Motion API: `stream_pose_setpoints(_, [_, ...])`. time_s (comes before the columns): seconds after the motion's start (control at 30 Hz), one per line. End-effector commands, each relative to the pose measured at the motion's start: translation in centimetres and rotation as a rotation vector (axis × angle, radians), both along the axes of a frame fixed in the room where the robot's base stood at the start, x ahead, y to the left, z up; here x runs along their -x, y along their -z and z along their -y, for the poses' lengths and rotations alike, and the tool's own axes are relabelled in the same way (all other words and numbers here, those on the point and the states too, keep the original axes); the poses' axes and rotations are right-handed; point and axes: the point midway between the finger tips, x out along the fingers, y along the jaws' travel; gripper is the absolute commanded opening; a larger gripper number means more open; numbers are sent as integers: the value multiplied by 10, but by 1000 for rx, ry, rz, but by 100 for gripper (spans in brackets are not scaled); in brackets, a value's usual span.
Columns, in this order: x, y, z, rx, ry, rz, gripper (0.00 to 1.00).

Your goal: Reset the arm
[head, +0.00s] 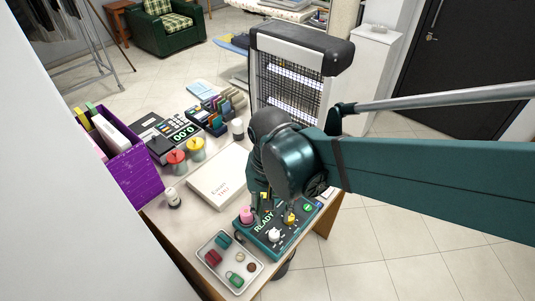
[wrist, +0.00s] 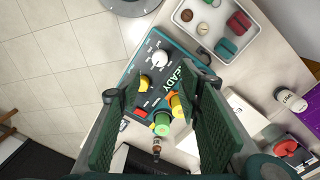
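My arm reaches in from the right in the head view. My gripper (head: 266,207) points down over a dark teal control panel (head: 265,246) lettered READY, at the table's front edge. In the wrist view my gripper (wrist: 150,84) is open, its two green fingers well apart. Green and yellow round pieces (wrist: 162,127) show between the fingers, apart from both. A pink knob (head: 247,213) shows in the head view. The fingertips are partly hidden there.
A tray (head: 221,279) with small items lies left of the panel. A white box (head: 214,194) lies behind it. A purple bin (head: 137,176), a register (head: 183,132), pots (head: 177,164) and a small bottle (head: 173,198) stand farther left. A barred heater-like unit (head: 291,88) stands behind the arm.

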Motion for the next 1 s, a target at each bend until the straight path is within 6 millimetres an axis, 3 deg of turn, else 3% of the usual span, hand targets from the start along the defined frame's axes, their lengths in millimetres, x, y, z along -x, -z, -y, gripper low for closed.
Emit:
stream_pose_setpoints(0.47, [-4, -8, 13, -20, -13, 41, 35])
stream_pose_setpoints(1.0, [-20, -46, 78, -69, -91, 276, 35])
